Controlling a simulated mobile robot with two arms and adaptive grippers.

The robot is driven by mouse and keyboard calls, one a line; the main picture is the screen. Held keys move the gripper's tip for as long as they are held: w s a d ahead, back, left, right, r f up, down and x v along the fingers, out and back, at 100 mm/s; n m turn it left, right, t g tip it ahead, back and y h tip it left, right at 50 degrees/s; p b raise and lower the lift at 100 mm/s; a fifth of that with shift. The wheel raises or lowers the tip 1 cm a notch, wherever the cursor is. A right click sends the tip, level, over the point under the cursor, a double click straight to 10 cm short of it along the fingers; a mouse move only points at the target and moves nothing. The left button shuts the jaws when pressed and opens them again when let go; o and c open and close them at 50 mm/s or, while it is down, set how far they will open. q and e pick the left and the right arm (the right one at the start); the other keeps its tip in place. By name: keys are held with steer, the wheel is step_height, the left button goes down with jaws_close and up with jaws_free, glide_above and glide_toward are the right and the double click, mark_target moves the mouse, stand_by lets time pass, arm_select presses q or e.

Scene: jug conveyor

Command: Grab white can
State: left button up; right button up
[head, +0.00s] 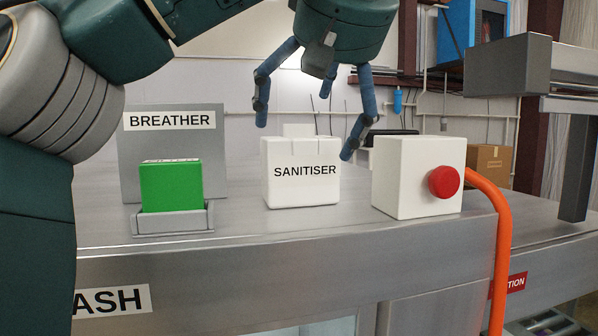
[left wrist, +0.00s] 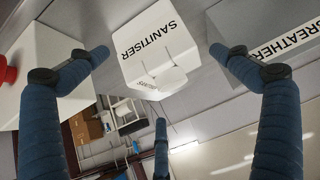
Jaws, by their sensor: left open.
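The white can (head: 301,180), a boxy white container marked SANITISER, stands upright on the metal counter (head: 330,226). It also shows in the left wrist view (left wrist: 157,52), with its label upside down. My left gripper (head: 307,140) is open above the can in the head view, its blue fingers pointing down and spread to either side. In the left wrist view the fingers (left wrist: 158,62) are spread around the can's place in the picture, and none is seen clearly touching it. My right gripper is not in view.
A white box with a red button (head: 405,178) stands close to the right of the can. A green block (head: 170,186) sits in a grey holder at the left, before a BREATHER panel (head: 171,122). An orange tube (head: 502,240) bends over the counter's right end.

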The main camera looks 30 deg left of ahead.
mark_target(303, 138)
arm_select(q)
steer(key=shift+x, duration=0.95)
steer(key=shift+w+a+f, duration=0.25)
steer(key=shift+w+a, duration=0.2)
steer(key=shift+a, duration=0.05)
steer(key=p+x, duration=0.1)
steer(key=x, duration=0.2)
steer(key=shift+w+a+f, duration=0.15)
steer(key=shift+a, duration=0.1)
steer(key=shift+w+a+f, duration=0.15)
steer(key=shift+w+f, duration=0.05)
steer(key=shift+f, duration=0.05)
steer(key=shift+c, duration=0.5)
steer(key=shift+s+r, duration=0.1)
steer(key=shift+s, duration=0.05)
steer(key=c, duration=1.7)
steer(key=shift+c, duration=0.2)
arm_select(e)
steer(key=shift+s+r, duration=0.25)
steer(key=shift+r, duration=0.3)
arm_select(q)
steer(key=shift+r, duration=0.2)
